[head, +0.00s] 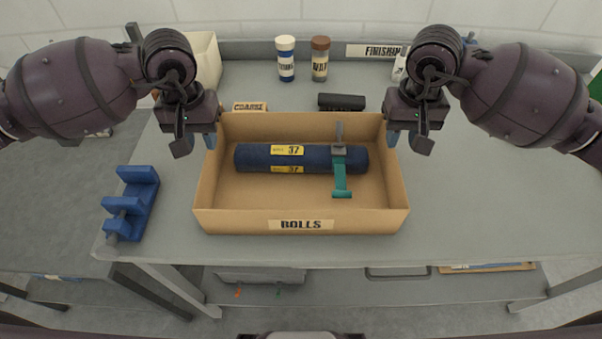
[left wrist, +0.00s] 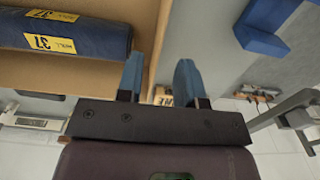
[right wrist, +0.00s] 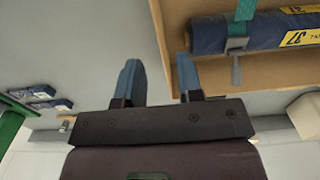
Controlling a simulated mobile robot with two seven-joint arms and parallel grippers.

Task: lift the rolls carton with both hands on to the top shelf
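The rolls carton (head: 300,224) is an open tan box labelled ROLLS, resting on the grey table. Inside lies a dark blue roll (head: 255,157) with yellow 37 labels and a teal strap with a grey buckle (head: 340,175). My left gripper (head: 195,144) is at the carton's left wall; in the left wrist view its blue fingers (left wrist: 160,80) are apart, with the wall's edge between them. My right gripper (head: 407,142) is at the right wall; in the right wrist view its fingers (right wrist: 157,80) are apart around the wall's edge. The top shelf is not identifiable here.
A blue bracket-like holder (head: 131,205) stands left of the carton. Behind are a white-capped jar (head: 285,60), a brown-capped jar (head: 320,60), a black block (head: 341,102) and a cream bin (head: 206,60). The table's right side is clear. A lower shelf (head: 335,291) shows beneath.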

